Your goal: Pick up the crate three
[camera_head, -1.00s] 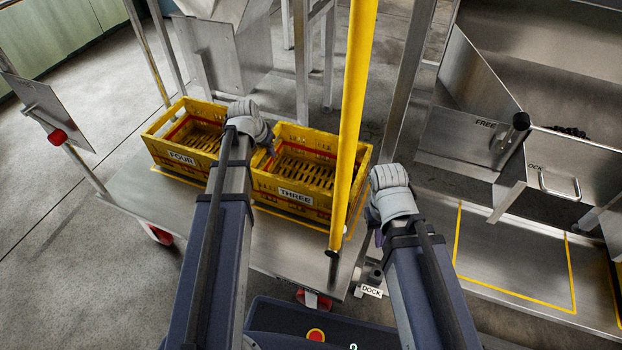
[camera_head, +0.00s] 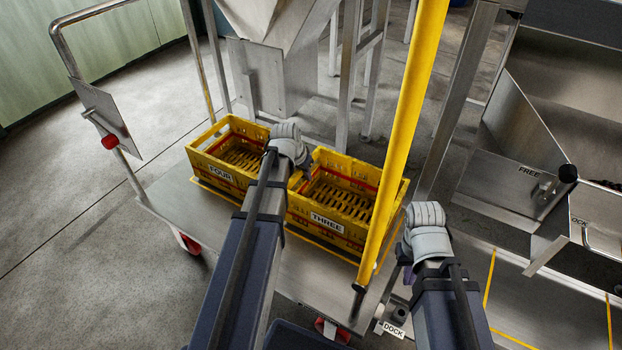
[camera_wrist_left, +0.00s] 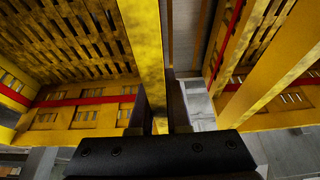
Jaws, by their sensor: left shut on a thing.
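Crate three (camera_head: 327,224) is a yellow slatted crate labelled THREE, standing on the metal cart beside crate four (camera_head: 220,175). My left gripper (camera_head: 300,166) is at the crate wall beside crate four. In the left wrist view its dark fingers (camera_wrist_left: 160,112) are shut around a yellow rim (camera_wrist_left: 146,50), which appears to be the rim of crate three; the inside of that crate (camera_wrist_left: 75,113) shows at left. My right gripper (camera_head: 408,262) is right of the crate, past the yellow post, apparently apart from the crate. Its fingers are mostly hidden by the hand.
The slanted yellow post (camera_head: 405,130) stands in front of crate three's right end. A steel hopper (camera_head: 270,75) is behind the crates. Steel bins (camera_head: 510,190) stand at right.

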